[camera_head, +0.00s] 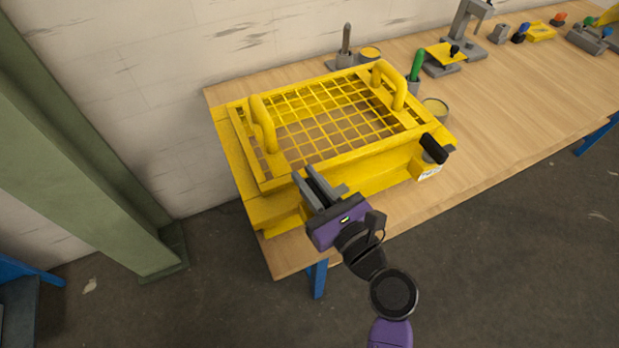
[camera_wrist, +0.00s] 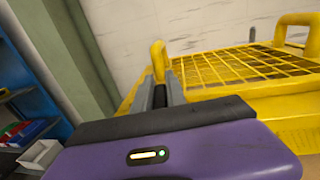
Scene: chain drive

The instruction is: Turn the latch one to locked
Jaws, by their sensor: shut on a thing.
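A yellow guard box (camera_head: 374,180) with a mesh lid (camera_head: 330,118) and two yellow handles stands on the wooden bench. My purple gripper (camera_head: 308,178) is at the front left of the box. In the wrist view its grey fingers (camera_wrist: 163,88) are shut on a black latch handle (camera_wrist: 159,97), apparently the left latch. The fingers and gripper body hide most of this latch, and whether it is locked cannot be told. A second latch with a black handle (camera_head: 434,148) sits at the box's front right, clear of my gripper.
A green post (camera_head: 90,150) stands left of the bench. Behind and right of the box are a green-handled tool (camera_head: 416,65), round tins (camera_head: 435,107) and grey fixtures. Blue shelving with bins (camera_wrist: 25,125) stands at the left.

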